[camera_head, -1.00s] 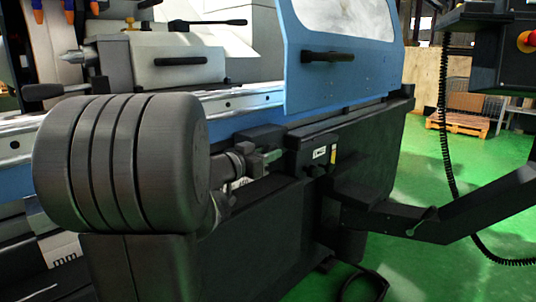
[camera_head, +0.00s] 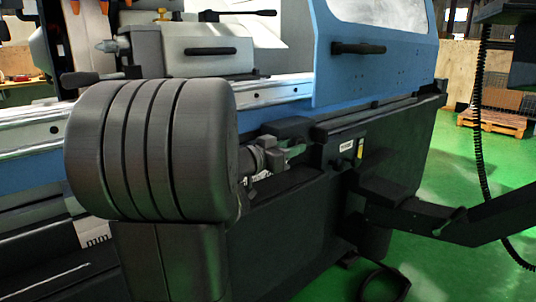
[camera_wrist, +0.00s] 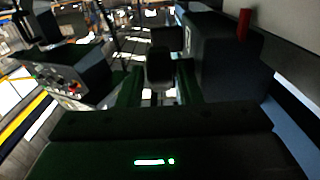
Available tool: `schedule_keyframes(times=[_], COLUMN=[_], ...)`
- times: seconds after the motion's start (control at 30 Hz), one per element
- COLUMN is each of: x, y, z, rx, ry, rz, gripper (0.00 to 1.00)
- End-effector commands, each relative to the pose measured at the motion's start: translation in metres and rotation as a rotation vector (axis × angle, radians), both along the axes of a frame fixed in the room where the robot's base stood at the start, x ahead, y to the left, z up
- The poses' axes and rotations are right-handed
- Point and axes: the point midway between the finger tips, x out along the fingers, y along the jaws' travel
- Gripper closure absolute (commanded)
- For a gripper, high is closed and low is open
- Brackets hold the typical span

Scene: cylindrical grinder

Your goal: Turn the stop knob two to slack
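My gripper (camera_wrist: 160,88) shows in the wrist view with two green fingers standing apart. A dark, blocky knob-like part (camera_wrist: 159,68) shows between or just beyond them, with a gap on each side. I cannot tell whether it is stop knob two. In the head view my gripper (camera_head: 296,151) is small and partly hidden behind my own dark arm. It is close to the front of the grinder, by a black housing (camera_head: 338,128) with a small white label. Any knob at the fingertips is hidden there.
The blue sliding door (camera_head: 375,55) with a black handle (camera_head: 358,48) stands above the gripper. A black bracket arm (camera_head: 450,220) reaches out at the right. In the wrist view a control box with buttons (camera_wrist: 68,82) is at the left. Green floor is open at the right.

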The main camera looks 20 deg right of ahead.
Motion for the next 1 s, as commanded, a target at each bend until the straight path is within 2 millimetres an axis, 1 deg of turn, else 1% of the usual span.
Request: schedule_keyframes(times=[0.03,0.2,0.5,0.7,0.83,1.0], x=[-0.003,-0.016,-0.034,-0.043,-0.045,-0.046], y=[0.01,0.04,0.085,0.104,0.109,0.111], z=[0.001,0.001,0.001,0.0,0.0,0.0], rx=[0.001,0.001,0.001,0.001,0.001,0.001], ry=[0.001,0.0,0.0,0.0,0.001,0.0], rz=[0.004,0.005,0.005,0.002,0.002,-0.001], gripper=[0.68,0.68,0.68,0.68,0.68,0.68])
